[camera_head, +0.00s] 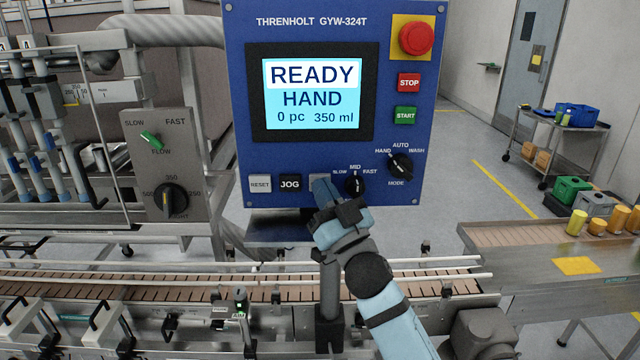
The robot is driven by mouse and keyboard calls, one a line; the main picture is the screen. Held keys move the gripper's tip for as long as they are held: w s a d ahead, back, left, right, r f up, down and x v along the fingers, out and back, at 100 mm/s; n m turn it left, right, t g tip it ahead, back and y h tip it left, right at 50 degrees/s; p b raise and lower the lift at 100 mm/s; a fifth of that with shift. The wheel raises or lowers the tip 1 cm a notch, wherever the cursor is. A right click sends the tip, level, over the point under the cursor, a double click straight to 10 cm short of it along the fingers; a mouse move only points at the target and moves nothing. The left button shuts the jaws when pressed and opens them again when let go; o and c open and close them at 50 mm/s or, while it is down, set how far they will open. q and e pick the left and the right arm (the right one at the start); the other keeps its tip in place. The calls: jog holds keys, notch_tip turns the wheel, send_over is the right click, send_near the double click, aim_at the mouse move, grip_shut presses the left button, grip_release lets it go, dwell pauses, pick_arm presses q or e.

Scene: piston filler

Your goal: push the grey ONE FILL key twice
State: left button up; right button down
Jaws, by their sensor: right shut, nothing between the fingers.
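The grey ONE FILL key (318,178) sits in the bottom row of the blue panel (240,110), right of the black JOG key (290,184). Only its upper edge shows; my right gripper covers the rest. My right gripper (322,186) is shut and empty, with its tips in front of the key. I cannot tell whether the tips touch it. The screen (312,95) reads READY, HAND, 0 pc, 350 ml. The mode knob (400,165) is at the right. My left gripper is not in view.
A white RESET key (260,184) is left of JOG, and a black speed knob (355,184) is close right of my gripper. Red STOP (409,83) and green START (405,115) keys and a red emergency button (416,37) are higher. A conveyor (150,287) runs below the panel.

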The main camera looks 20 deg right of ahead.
jog(key=shift+w+d+r, duration=0.1)
jog(key=shift+d+r, duration=0.1)
jog(key=shift+r, duration=0.2)
dwell(0.8)
jog(key=shift+a+f, duration=0.1)
jog(key=shift+s+f, duration=0.1)
jog(key=shift+s, duration=0.35)
jog(key=shift+a+f, duration=0.15)
jog(key=shift+s+a+p, duration=0.15)
jog(key=shift+s+a, duration=0.1)
jog(key=shift+s, duration=0.55)
jog(key=shift+s+a+p, duration=0.1)
jog(key=shift+s+a, duration=0.1)
jog(key=shift+s, duration=0.65)
jog(key=shift+s+a+p, duration=0.15)
jog(key=shift+s+a, duration=0.1)
jog(key=shift+s, duration=0.55)
dwell(0.6)
